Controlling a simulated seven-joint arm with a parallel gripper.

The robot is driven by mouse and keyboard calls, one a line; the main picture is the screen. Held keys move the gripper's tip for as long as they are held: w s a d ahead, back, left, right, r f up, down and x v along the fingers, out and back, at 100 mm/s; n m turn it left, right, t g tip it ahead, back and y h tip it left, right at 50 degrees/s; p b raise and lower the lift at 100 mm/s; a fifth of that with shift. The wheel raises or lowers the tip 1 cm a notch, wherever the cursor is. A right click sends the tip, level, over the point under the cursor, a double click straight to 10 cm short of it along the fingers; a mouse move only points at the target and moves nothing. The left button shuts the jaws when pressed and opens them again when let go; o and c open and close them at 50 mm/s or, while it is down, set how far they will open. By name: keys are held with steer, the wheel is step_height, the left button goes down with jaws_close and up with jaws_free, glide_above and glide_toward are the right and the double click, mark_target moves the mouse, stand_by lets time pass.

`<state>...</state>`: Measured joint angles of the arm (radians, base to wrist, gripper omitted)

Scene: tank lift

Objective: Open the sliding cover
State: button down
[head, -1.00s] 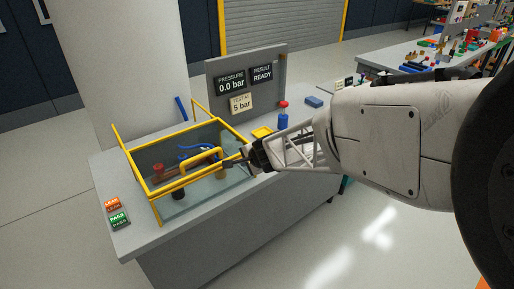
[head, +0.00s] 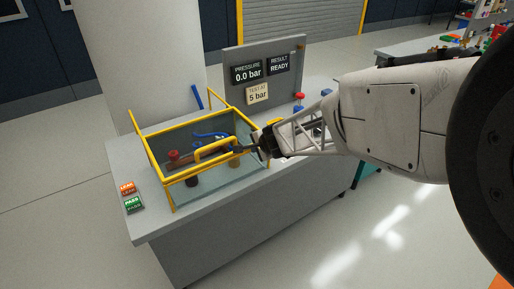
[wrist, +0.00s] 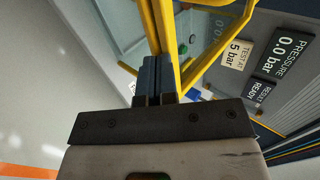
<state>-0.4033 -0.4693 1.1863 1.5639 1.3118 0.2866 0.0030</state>
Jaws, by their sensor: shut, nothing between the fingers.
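A glass-walled tank with a yellow frame (head: 171,190) stands on the grey bench. A yellow loop handle (head: 215,149) sits by its front top edge. The clear cover is hard to tell from the glass, so I cannot tell exactly how far it is open. My gripper (head: 243,149) is at the right end of the handle, near the tank's front right corner. In the wrist view its dark fingers (wrist: 157,76) are together and empty, close beside yellow bars (wrist: 172,40). I cannot tell whether they touch. A red-topped part (head: 173,155) and a blue lever (head: 208,135) show inside the tank.
A grey panel with pressure and result displays (head: 262,70) stands behind the tank on the right. Orange LEAK (head: 127,187) and green PASS (head: 133,204) blocks lie on the bench at left. A pale column (head: 140,60) rises behind. My arm covers the bench's right side.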

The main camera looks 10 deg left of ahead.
mark_target(245, 139)
steer(key=c, duration=1.8)
jaws_free()
steer(key=shift+w+a, duration=1)
steer(key=shift+a, duration=0.05)
steer(key=o, duration=0.6)
steer(key=shift+w+a+f, duration=0.1)
steer(key=shift+w+a, duration=0.25)
steer(key=shift+a, duration=0.05)
steer(key=o, duration=0.6)
steer(key=shift+w+a, duration=0.1)
steer(key=shift+w+a+f, duration=0.1)
steer(key=shift+w+a, duration=0.15)
steer(key=c, duration=0.5)
steer(key=shift+w+a+f, duration=0.2)
steer(key=shift+w+a, duration=0.35)
steer(key=shift+w, duration=0.05)
jaws_close()
steer(key=w+a, duration=1.3)
steer(key=shift+w+a+r, duration=0.35)
steer(key=shift+w, duration=0.05)
steer(key=shift+s+d, duration=0.1)
